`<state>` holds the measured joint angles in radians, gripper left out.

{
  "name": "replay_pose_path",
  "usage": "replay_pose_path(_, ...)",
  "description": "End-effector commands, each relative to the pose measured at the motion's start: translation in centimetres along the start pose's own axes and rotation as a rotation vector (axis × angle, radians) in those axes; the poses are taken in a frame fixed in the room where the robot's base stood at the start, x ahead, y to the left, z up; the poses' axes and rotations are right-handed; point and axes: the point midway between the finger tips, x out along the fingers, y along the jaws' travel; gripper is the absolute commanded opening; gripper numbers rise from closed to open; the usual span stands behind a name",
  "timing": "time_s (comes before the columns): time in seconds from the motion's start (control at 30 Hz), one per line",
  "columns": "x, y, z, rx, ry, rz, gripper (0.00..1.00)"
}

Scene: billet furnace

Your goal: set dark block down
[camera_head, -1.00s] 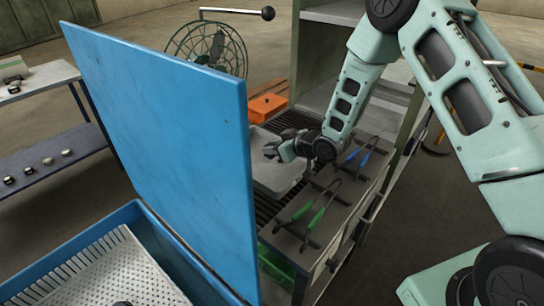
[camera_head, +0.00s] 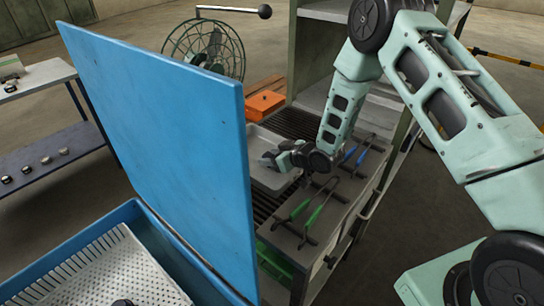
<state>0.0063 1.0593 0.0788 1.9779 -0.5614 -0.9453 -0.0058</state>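My gripper (camera_head: 268,160) is at the end of my pale green arm, low over a light grey tray (camera_head: 272,181) on the furnace bench. Its fingers point left, toward the tray's inside. At this size I cannot tell whether the fingers are open or shut, or whether anything is between them. No dark block shows clearly at the gripper. A small dark piece (camera_head: 122,302) shows at the bottom edge, on the perforated white tray (camera_head: 95,268) inside the blue tank; most of it is cut off.
The raised blue lid (camera_head: 165,140) stands left of the gripper. Green-handled tongs (camera_head: 313,217) and blue-handled tongs (camera_head: 358,152) lie on the bench. An orange block (camera_head: 265,104) and a caged fan (camera_head: 205,50) are behind. Small dark pieces sit on the left table's lower shelf (camera_head: 60,150).

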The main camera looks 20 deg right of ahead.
Motion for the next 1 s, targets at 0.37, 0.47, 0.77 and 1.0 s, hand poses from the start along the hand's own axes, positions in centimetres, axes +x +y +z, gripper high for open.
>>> replay_pose_path(0.37,-2.0,0.1,-0.1,0.000,-0.001,0.002,0.51)
replay_pose_path(0.47,-4.1,0.1,-0.1,0.002,0.000,0.003,0.51)
replay_pose_path(0.77,-10.0,0.1,-0.1,0.001,0.000,0.002,0.51)
replay_pose_path(1.0,-12.0,-0.2,-0.5,-0.003,-0.008,0.001,0.51)
